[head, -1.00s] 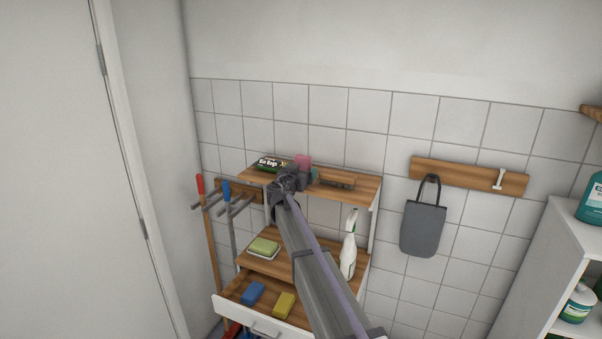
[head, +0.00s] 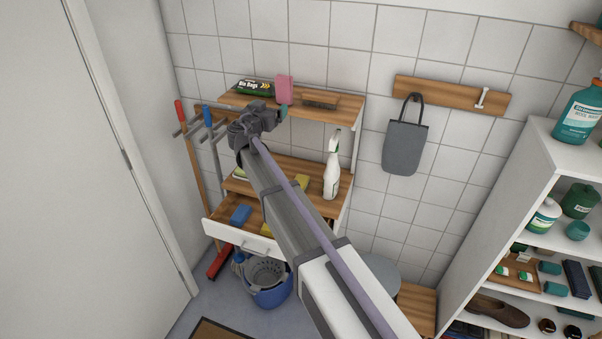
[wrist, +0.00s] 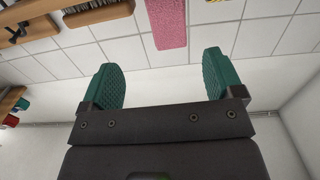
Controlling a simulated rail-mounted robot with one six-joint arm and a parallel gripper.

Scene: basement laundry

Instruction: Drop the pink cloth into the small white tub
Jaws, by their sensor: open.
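The pink cloth (head: 284,88) stands upright on the top board of the wooden shelf unit, between a dark bag box and a brush. It also shows in the wrist view (wrist: 167,22), beyond the gap between my fingertips. My gripper (wrist: 160,80) is open and empty, with teal fingertips apart. In the head view my gripper (head: 283,110) is at the front edge of the top board, just below the cloth in the picture. The cloth is not between the fingers. I see no small white tub in either view.
The black bin bags box (head: 254,89) and the brush (head: 319,99) flank the cloth. Below are a spray bottle (head: 332,170), an open drawer with a blue sponge (head: 240,215), and a blue bucket (head: 272,296) on the floor. A white shelf (head: 520,180) stands right.

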